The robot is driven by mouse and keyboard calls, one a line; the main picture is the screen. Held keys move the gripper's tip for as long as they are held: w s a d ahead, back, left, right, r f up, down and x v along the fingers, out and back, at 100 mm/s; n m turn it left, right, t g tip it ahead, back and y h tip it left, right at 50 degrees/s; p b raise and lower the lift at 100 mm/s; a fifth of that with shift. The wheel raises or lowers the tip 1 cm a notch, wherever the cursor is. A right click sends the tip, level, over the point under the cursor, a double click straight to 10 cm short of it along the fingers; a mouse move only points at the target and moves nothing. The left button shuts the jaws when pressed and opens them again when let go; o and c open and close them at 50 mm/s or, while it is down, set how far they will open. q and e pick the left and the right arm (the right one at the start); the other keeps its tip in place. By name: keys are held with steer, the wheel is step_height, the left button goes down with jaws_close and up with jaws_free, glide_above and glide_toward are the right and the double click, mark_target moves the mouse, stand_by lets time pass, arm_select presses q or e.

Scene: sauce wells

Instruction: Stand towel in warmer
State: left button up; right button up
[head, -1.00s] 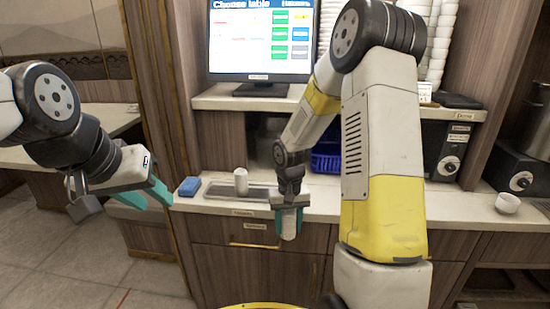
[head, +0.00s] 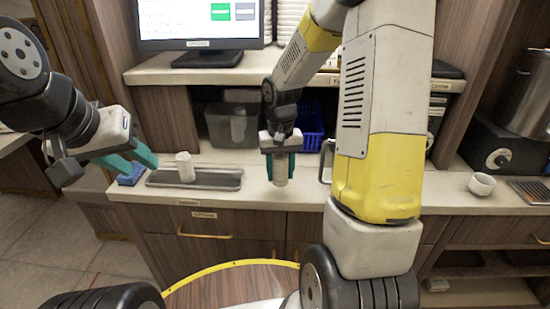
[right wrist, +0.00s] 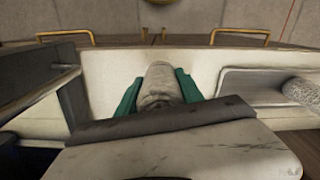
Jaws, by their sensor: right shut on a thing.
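My right gripper (head: 281,168) is shut on a pale rolled towel (head: 280,178), upright over the counter just right of the tray. The towel (right wrist: 160,84) also shows between the teal fingers in the right wrist view. A second pale roll (head: 185,166) stands on the grey tray (head: 225,181). A dark box (right wrist: 88,92) with a metal handle (right wrist: 64,78) is left of the held towel in the right wrist view; I cannot tell if it is the warmer. My right arm hides much of that area in the head view. My left gripper (head: 130,160) is open and empty.
A blue block (head: 131,175) lies left of the tray. A blue basket (head: 310,135) and a grey bin (head: 230,125) stand behind. A white cup (head: 482,184) and a black unit with a dial (head: 497,160) are at right. Drawers line the counter front.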

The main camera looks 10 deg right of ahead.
steer(key=w+d, duration=0.1)
steer(key=w, duration=0.1)
steer(key=w+d, duration=0.1)
steer(key=w, duration=0.1)
steer(key=w+d, duration=0.1)
steer(key=w, duration=0.1)
steer(key=shift+f, duration=0.3)
steer(key=shift+w+d+f, duration=0.1)
steer(key=shift+w+f, duration=0.05)
steer(key=shift+f, duration=0.75)
steer(key=shift+w+f, duration=0.1)
steer(key=shift+f, duration=0.8)
steer(key=shift+f, duration=0.15)
steer(key=o, duration=1.4)
